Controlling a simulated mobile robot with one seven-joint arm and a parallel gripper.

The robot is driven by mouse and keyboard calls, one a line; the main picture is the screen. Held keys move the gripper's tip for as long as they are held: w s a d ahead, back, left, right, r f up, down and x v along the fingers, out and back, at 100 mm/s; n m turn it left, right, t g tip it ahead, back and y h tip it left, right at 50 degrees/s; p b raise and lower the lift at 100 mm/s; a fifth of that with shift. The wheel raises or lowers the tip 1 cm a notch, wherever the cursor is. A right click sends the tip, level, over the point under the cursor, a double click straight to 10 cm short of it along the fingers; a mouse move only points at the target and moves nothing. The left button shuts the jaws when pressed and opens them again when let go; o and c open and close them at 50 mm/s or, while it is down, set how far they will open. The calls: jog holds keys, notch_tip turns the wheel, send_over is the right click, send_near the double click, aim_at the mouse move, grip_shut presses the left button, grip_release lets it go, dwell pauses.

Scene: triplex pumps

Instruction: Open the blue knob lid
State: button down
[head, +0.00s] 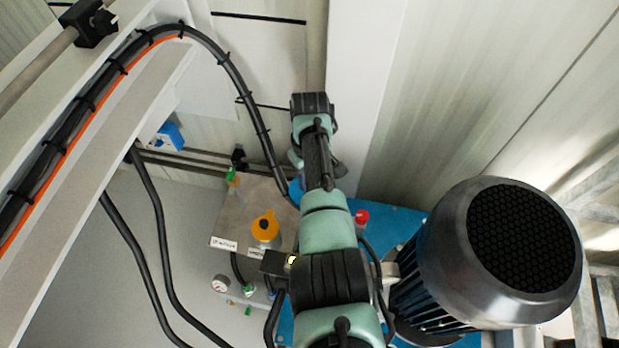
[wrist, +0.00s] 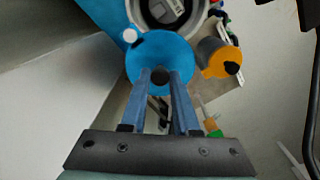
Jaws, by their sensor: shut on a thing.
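The blue round lid (wrist: 160,48) with a dark knob (wrist: 160,76) is in the upper middle of the wrist view. My gripper (wrist: 160,74) has its two fingers on either side of the knob and is shut on it. A grey round rim (wrist: 208,18) with a dark inside shows just beyond the lid. I cannot tell whether the lid is seated or lifted. In the head view only a sliver of the blue lid (head: 296,190) shows beside my arm, and my fingers are hidden behind the arm.
A yellow-orange cap (head: 265,227) stands left of my arm; it also shows in the wrist view (wrist: 222,62). A large motor (head: 500,255) is close on the right. A red cap (head: 361,217) and black cables (head: 250,110) are near my arm.

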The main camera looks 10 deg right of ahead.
jog(key=c, duration=0.7)
grip_release()
jog(key=shift+o, duration=0.2)
notch_tip(320, 180, up, 13)
jog(key=p, duration=0.3)
jog(key=shift+p, duration=0.4)
jog(key=shift+w, duration=0.1)
